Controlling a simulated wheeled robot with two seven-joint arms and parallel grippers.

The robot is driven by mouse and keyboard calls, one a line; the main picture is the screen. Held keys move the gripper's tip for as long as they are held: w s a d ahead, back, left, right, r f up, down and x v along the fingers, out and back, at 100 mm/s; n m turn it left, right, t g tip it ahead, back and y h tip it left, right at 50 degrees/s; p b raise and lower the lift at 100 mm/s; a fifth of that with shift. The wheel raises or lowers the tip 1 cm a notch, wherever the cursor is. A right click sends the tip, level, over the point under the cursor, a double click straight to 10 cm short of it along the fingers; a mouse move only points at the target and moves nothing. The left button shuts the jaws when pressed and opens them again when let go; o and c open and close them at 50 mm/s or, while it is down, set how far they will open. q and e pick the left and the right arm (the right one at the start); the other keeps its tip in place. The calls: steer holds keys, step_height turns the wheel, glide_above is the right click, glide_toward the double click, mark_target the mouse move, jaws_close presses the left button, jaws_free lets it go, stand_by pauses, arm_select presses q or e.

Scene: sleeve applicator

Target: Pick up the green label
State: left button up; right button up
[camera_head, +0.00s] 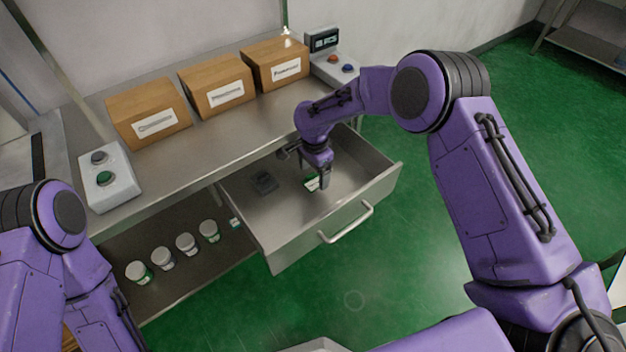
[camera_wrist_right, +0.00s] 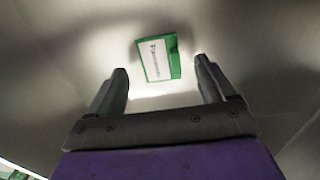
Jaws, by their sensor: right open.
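The green label (camera_wrist_right: 174,56) with a white printed face lies on the bottom of the open metal drawer. In the right wrist view it shows between and just beyond my fingertips, and the fingers do not appear to touch it. In the head view a part of the label (camera_head: 311,183) shows beside my right gripper (camera_head: 324,184), which points down into the drawer (camera_head: 345,165). My right gripper (camera_wrist_right: 162,78) is open and empty. My left arm shows at the lower left of the head view, but its gripper is out of the picture.
A dark flat item (camera_head: 264,182) lies in the drawer's left part. Drawer walls surround my right gripper. Cardboard boxes (camera_head: 218,86) and button panels (camera_head: 110,178) stand on the table (camera_head: 205,145). Several white-lidded jars (camera_head: 186,243) stand on the lower shelf.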

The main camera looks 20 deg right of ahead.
step_height(320, 180, down, 2)
steer(key=c, duration=1.1)
